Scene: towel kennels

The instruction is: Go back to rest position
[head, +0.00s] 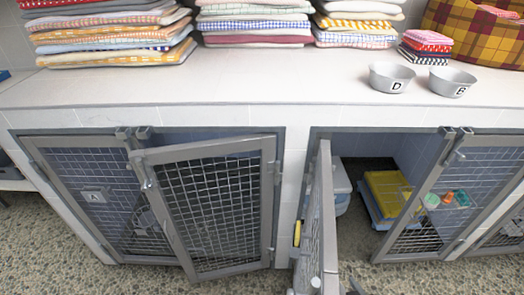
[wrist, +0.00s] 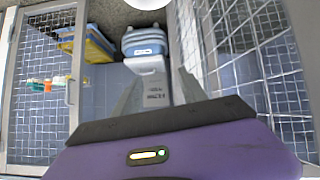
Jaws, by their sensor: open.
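My gripper (wrist: 158,84) shows in the wrist view with its two grey fingers spread apart and nothing between them. Beyond the fingers, a white box with a printed label (wrist: 150,88) stands inside an open kennel. In the head view, small grey parts at the bottom edge, beside the open kennel door (head: 326,215), may be my gripper, but I cannot tell. The rest of my arm is out of the head view.
The open door juts forward from the kennel. Inside are a white and blue container (head: 341,188) and a yellow tray (head: 386,192). Another mesh door (head: 215,205) stands slightly ajar at left. Two bowls, D (head: 390,78) and B (head: 451,82), and towel stacks (head: 112,32) sit on the counter.

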